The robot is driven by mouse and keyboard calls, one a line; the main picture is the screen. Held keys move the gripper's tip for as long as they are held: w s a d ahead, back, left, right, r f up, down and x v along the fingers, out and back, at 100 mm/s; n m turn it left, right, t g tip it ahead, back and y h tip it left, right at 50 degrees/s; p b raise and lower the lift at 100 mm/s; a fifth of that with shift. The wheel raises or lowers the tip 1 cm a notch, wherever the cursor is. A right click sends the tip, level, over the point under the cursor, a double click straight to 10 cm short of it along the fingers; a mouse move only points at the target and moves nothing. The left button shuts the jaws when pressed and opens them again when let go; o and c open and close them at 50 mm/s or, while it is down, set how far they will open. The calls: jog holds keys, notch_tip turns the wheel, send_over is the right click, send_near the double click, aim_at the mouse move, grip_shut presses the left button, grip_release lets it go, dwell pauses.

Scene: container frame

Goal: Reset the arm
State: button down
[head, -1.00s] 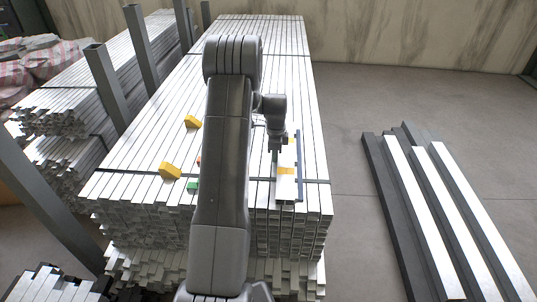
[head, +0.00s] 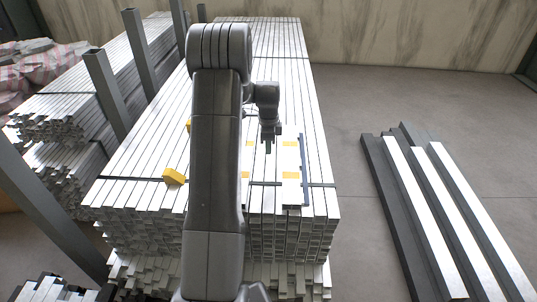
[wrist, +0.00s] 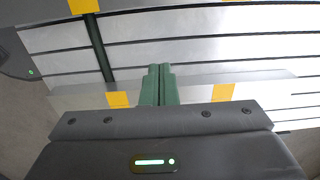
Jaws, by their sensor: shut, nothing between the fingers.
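My gripper (head: 268,148) is above the stack of metal bars, with its fingers pointing down. It is empty, and its two green fingers are together in the wrist view (wrist: 159,72). A light frame part with a dark blue edge (head: 304,172) lies on the stack just right of and below my gripper. Yellow patches (head: 291,175) mark the pale surfaces there. In the wrist view, a pale strip with yellow patches (wrist: 223,91) passes behind the fingers; I cannot tell whether they touch it.
A yellow block (head: 174,176) lies on the stack left of my arm. Another yellow block (head: 189,125) is mostly hidden behind my arm. Grey posts (head: 106,92) stand at the left. Long beams (head: 430,215) lie on the floor at the right, with clear floor around them.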

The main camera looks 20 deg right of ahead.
notch_tip(320, 180, up, 4)
jog(key=shift+r, duration=0.1)
dwell(0.4)
